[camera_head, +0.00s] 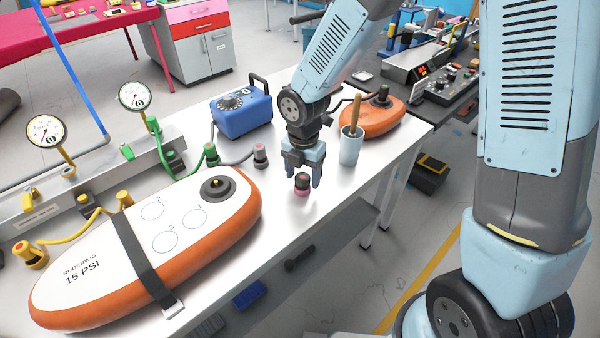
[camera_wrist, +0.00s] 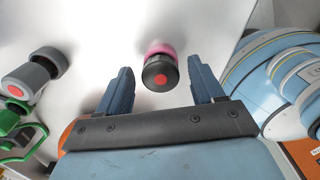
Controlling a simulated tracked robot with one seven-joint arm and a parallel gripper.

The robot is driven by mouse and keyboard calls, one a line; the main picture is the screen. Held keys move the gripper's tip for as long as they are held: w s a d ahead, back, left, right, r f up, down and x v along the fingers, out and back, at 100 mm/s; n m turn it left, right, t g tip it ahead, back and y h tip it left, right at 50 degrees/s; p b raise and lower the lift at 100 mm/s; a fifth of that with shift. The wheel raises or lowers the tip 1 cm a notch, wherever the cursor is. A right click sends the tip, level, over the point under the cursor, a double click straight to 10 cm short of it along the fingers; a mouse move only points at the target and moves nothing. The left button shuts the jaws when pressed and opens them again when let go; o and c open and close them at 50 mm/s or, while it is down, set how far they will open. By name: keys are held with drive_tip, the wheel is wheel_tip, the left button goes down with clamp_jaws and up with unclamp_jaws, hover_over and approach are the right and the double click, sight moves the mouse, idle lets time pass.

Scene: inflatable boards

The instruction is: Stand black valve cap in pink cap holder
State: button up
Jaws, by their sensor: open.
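The black valve cap (camera_head: 302,179) has a red spot on its top and stands upright on the white table, in the pink cap holder (camera_head: 302,191). In the wrist view the black cap (camera_wrist: 160,74) lies between the fingers, with the pink holder (camera_wrist: 158,48) showing as a rim beneath it. How deep the cap sits in the holder is hidden. My gripper (camera_head: 304,176) is open and points down over the cap. In the wrist view its fingers (camera_wrist: 160,80) show a gap on both sides of the cap, with no contact visible.
A grey fitting (camera_head: 260,155) stands left of the holder, by green hose fittings (camera_head: 211,155). The orange and white board (camera_head: 95,262) fills the table's left front. A cup (camera_head: 350,150) with a wooden handle and a smaller orange board (camera_head: 372,121) stand right. A blue box (camera_head: 242,112) is behind.

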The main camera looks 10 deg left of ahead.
sight(304, 176)
wheel_tip(304, 176, up, 12)
idle(0.6)
drive_tip(key=s+d+r+m+t, duration=0.1)
drive_tip(key=d+r+m, duration=0.5)
drive_tip(key=d+m, duration=0.25)
drive_tip(key=d+r+m+t, duration=0.2)
drive_tip(key=d+r+m, duration=0.45)
drive_tip(key=d, duration=0.25)
drive_tip(key=s+d+r+m+t, duration=0.2)
drive_tip(key=s+d+r+m, duration=0.3)
drive_tip(key=s+d+m, duration=0.5)
drive_tip(key=d+m, duration=0.2)
drive_tip(key=m, duration=0.4)
drive_tip(key=shift+m+t, duration=0.3)
drive_tip(key=shift+s+d, duration=0.1)
drive_tip(key=shift+c, duration=0.3)
